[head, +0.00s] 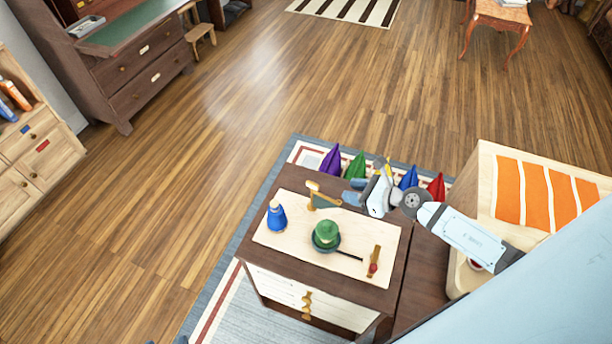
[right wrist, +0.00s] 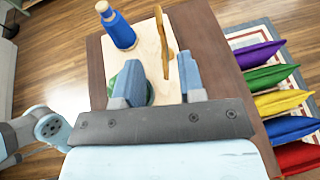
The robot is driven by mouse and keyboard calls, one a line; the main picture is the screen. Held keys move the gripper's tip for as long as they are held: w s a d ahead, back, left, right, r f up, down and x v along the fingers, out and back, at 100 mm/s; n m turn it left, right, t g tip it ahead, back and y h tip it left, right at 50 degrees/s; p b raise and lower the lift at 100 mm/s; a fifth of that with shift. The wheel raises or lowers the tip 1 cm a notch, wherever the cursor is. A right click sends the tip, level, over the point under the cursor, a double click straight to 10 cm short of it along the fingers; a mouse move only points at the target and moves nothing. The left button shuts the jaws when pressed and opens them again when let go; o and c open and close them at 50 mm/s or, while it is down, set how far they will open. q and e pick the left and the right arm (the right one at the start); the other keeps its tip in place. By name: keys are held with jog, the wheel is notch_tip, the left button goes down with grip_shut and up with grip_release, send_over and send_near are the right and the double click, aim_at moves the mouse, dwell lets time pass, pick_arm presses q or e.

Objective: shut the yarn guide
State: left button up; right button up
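A small wooden piece with an upright arm and a grey-green part (head: 323,199), which looks like the yarn guide, stands at the back of a pale board on a dark cabinet. Its brown wooden arm (right wrist: 164,36) shows ahead of the fingers in the right wrist view. My right gripper (head: 356,190) is open and empty, just right of this piece in the head view. In the right wrist view its blue fingers (right wrist: 163,88) stand apart. Small blue bits at the head view's bottom edge may be my left gripper; its state cannot be seen.
The pale board (head: 285,242) also holds a blue bottle-like object (head: 276,216), a green ball (head: 326,231) in a dark long-handled dish, and a wooden piece with a red tip (head: 374,262). Several coloured cushions (head: 354,166) lie behind the cabinet. An orange-striped cloth (head: 536,195) lies at right.

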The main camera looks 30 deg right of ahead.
aim_at(314, 184)
jog(key=x, duration=1.3)
jog(key=shift+w+a+p, duration=0.1)
jog(key=shift+a+p, duration=0.05)
jog(key=shift+p, duration=0.2)
grip_shut()
